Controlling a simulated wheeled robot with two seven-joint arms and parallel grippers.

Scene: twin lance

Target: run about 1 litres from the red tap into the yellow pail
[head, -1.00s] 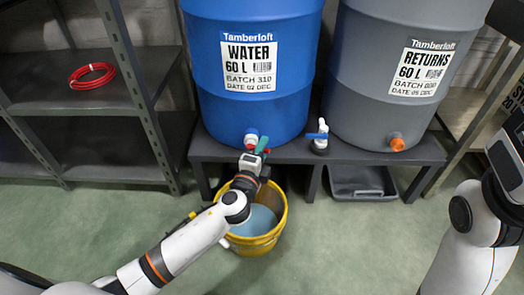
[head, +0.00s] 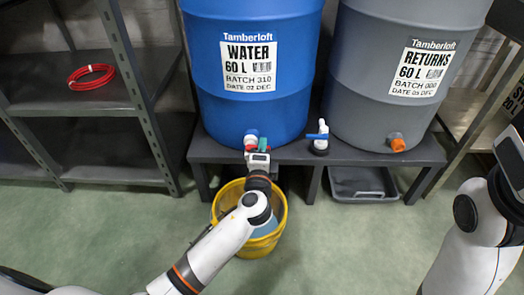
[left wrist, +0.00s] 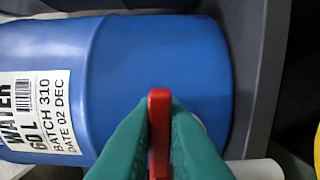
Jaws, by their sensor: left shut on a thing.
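The red tap (head: 249,143) sits low on the front of the blue WATER drum (head: 290,95). My left gripper (head: 263,147) is at this tap, with its green fingertips shut on the tap's red lever (left wrist: 159,130). In the left wrist view the lever stands edge-on between the fingertips (left wrist: 158,142). The yellow pail (head: 222,208) stands on the floor below the tap. Pale blue water shows inside it, but my left arm hides much of the pail, so I cannot judge the level. No stream is visible. My right arm shows at the right edge, its fingers out of frame.
The drums stand on a dark bench (head: 205,150). A tap with a blue lever (head: 318,136) is on the bench, and the grey RETURNS drum (head: 410,45) has an orange outlet (head: 397,144). A grey tray (head: 360,185) lies underneath. Left shelving (head: 150,120) holds a red hose coil (head: 91,76).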

